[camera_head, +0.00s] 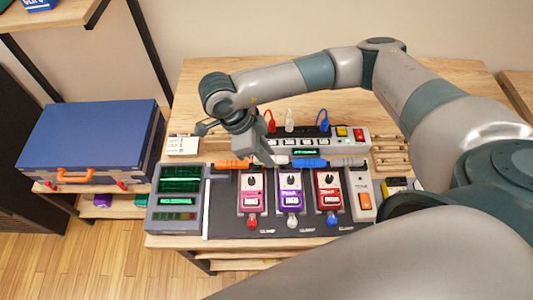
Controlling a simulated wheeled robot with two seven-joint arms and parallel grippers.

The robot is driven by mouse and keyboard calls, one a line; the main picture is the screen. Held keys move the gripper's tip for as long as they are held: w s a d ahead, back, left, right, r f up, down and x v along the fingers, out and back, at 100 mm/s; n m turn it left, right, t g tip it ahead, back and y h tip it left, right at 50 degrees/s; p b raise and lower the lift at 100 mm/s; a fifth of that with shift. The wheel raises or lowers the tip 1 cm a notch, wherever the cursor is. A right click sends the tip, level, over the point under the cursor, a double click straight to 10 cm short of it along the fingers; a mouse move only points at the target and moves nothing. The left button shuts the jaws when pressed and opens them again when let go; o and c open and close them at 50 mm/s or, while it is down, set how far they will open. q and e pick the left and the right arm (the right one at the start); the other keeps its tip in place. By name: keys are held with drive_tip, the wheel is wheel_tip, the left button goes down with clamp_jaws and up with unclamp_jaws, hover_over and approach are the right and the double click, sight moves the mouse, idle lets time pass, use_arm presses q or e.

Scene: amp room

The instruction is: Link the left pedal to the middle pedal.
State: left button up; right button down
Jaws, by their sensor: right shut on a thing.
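Three pedals stand in a row on a dark board (270,222). The left pedal (252,183) is pink, the middle pedal (290,182) purple, and the right pedal (327,181) red. Behind them lies a row of short coloured pieces: orange (231,165), white (282,160), blue (310,163) and grey (348,162). My right gripper (263,157) reaches down to this row behind the left pedal. It is shut on the white piece and partly hides it. My left gripper is not in view.
A green-lit meter unit (176,200) stands left of the board. A power strip (345,143) with red, white and blue plugs lies behind the row. A beige switch box (361,188) stands to the right. A blue case (95,135) sits far left.

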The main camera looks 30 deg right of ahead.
drive_tip(key=shift+b, duration=0.5)
idle(0.8)
drive_tip(key=shift+f+b, duration=0.75)
drive_tip(key=shift+b, duration=0.35)
idle(0.9)
drive_tip(key=shift+f+b, duration=0.25)
drive_tip(key=shift+b, duration=0.55)
idle(0.7)
idle(0.4)
drive_tip(key=c, duration=1.2)
unclamp_jaws()
drive_tip(key=shift+r, duration=0.1)
drive_tip(key=shift+r+p, duration=1.85)
drive_tip(key=shift+r, duration=1.6)
